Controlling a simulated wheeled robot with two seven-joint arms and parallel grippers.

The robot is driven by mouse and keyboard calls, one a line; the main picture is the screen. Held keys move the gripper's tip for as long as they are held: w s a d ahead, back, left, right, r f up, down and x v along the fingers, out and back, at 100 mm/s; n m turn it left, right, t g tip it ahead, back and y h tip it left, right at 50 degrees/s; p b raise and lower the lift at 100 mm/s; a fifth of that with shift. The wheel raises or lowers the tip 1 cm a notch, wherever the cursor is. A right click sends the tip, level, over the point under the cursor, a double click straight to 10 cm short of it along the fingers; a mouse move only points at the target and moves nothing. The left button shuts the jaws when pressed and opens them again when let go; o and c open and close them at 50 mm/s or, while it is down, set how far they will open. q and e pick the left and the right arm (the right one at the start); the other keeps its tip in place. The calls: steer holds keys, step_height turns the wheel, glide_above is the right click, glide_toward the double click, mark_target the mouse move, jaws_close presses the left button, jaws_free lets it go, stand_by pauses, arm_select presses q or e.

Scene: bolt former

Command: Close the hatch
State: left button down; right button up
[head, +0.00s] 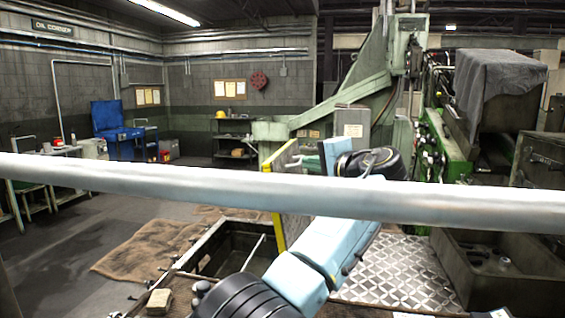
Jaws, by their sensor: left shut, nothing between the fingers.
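The hatch (278,215) is a raised panel with a yellow edge. It stands steeply up beside a dark rectangular opening (228,252) in the floor. The pale horizontal bar hides part of the panel. My left arm comes up from the bottom middle and bends back at a black joint. My left gripper (298,160) is small in the picture, at the right side of the panel's upper part. It is shut with nothing in it. I cannot tell whether it touches the panel. My right gripper is not in view.
A pale bar (130,175) crosses the whole view in front of me. Brown mats (150,247) lie left of the opening. Metal tread plate (395,275) lies to the right, before a green machine (435,135) and a grey bin (470,270). The left floor is mostly clear.

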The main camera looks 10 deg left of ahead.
mark_target(275, 161)
arm_select(q)
steer(key=shift+w+a+f+p, duration=0.2)
steer(key=shift+w+a, duration=0.35)
steer(key=shift+a, duration=0.65)
steer(key=shift+w+a+f+p, duration=0.1)
steer(key=shift+w+a+f, duration=0.15)
steer(key=shift+w+a, duration=0.7)
steer(key=shift+w+a+f+p, duration=0.1)
steer(key=shift+w+a+f, duration=0.1)
steer(key=shift+a, duration=1.3)
